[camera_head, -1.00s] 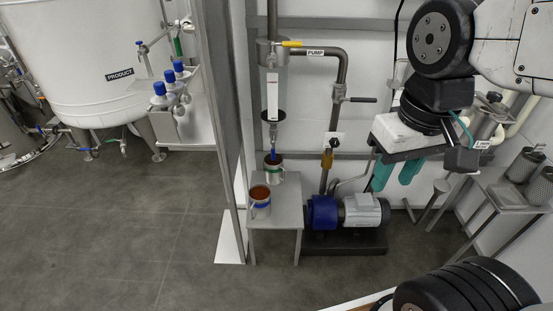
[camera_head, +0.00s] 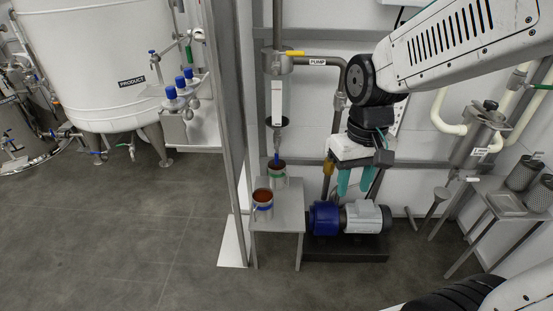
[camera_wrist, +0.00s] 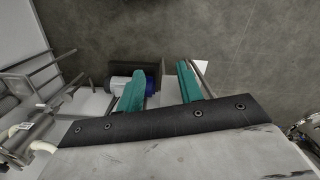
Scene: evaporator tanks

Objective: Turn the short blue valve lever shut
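Other small blue handles show low on the product tank, so I cannot be sure which one the task means. My gripper (camera_head: 355,182) has two teal fingers pointing down, apart and empty. It hangs to the right of the blue lever, above the pump, touching nothing that I can see. In the wrist view my gripper (camera_wrist: 160,70) also shows a gap between its fingers. The blue lever cannot be made out in the wrist view.
A metal frame post (camera_head: 226,120) rises left of the table. A yellow lever (camera_head: 293,53) is higher on the pipe.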

